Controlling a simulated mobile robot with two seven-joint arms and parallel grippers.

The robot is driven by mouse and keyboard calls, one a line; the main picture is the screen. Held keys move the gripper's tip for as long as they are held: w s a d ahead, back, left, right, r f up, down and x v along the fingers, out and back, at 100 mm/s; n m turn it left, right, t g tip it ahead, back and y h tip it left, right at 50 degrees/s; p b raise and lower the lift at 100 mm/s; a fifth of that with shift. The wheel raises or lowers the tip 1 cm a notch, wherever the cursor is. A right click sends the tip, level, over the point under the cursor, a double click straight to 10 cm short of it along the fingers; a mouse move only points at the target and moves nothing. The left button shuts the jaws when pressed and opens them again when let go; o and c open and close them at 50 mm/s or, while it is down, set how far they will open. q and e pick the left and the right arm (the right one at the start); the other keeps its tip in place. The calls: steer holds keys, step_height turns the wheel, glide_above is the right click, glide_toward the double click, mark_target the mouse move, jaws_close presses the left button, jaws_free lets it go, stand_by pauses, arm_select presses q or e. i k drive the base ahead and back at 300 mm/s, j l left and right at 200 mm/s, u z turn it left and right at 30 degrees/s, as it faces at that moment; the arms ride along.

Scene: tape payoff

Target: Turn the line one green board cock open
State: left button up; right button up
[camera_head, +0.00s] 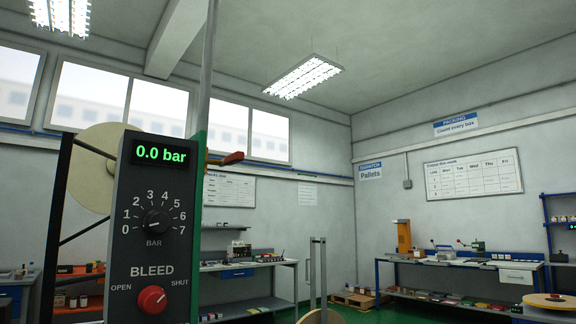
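A narrow green board (198,190) shows almost edge-on behind the right side of a dark control panel (127,228). The panel's green display (160,153) reads 0.0 bar. Below it are a black BAR dial (156,221) marked 0 to 7 and a red BLEED knob (152,299) between OPEN and SHUT. Neither of my grippers is in view.
A pale reel (92,165) on a black frame stands behind the panel at left. A grey upright pole (208,70) rises above the board. Workbenches (250,264) line the walls, with a pallet (352,299) on the green floor between them.

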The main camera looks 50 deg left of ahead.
mark_target(232, 160)
steer(key=i+u, duration=0.25)
steer(key=u, duration=0.15)
steer(key=i+u, duration=0.2)
steer(key=u, duration=0.2)
steer(key=i+l+u, duration=0.2)
steer(key=u, duration=0.2)
steer(key=i+u, duration=0.15)
steer(key=u, duration=0.3)
steer(key=i+l+u, duration=0.1)
steer(key=u, duration=0.35)
steer(key=i+l+u, duration=0.1)
steer(key=l+u, duration=0.15)
steer(key=u, duration=0.2)
steer(key=i+l+u, duration=0.15)
steer(key=u, duration=0.25)
steer(key=i+l+u, duration=0.1)
steer(key=l+u, duration=0.25)
steer(key=k+l+u, duration=0.1)
steer(key=l, duration=0.3)
steer(key=i+j, duration=0.1)
steer(key=j, duration=0.25)
